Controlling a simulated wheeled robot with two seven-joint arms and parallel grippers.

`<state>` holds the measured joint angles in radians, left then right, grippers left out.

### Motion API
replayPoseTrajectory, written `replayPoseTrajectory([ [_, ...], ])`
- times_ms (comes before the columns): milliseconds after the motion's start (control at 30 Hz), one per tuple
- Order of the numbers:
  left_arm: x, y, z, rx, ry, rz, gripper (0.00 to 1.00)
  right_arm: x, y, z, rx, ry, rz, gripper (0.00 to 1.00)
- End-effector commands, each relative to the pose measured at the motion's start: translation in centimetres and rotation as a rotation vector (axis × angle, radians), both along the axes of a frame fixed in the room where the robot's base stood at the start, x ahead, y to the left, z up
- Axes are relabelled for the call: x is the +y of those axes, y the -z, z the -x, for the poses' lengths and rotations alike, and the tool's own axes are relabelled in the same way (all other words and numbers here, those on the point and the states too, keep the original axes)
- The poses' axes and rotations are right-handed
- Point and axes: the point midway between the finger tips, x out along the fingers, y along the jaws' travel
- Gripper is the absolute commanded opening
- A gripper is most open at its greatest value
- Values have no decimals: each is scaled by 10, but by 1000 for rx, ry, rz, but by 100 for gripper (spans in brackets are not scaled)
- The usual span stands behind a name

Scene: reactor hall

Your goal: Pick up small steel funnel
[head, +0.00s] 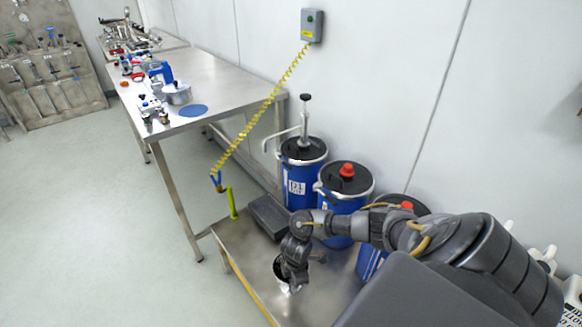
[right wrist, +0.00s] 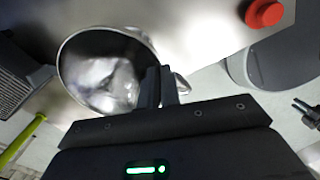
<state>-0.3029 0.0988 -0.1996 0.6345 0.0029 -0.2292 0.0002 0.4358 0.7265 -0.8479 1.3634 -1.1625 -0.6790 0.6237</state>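The small steel funnel (right wrist: 92,72) shows in the right wrist view as a wide, shiny, round mouth seen from above. The fingers look shut on the funnel's edge. Whether the funnel rests on the platform or is clear of it I cannot tell. My left gripper is not in view.
The low steel platform (head: 245,258) has a dark block (head: 268,215) and a yellow-green post (head: 232,203) at its far edge. Blue drums (head: 303,178) stand behind, one with a red cap (head: 347,170). A long steel table (head: 215,85) holds tools. Floor at left is clear.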

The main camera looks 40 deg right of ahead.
Motion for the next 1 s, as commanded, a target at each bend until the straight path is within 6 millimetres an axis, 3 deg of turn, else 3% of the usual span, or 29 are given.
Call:
replayPoseTrajectory([
  [267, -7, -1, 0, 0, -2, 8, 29, 1, -3, 0, 0, -1, -1, 0],
  [600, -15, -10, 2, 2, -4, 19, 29, 0, -33, -1, -1, 0, 0, 0],
  [833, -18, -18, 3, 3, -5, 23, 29, 19, -55, -5, -2, -3, -2, 0],
  [1000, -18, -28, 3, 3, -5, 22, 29, 40, -82, -10, -4, -4, -4, 0],
])
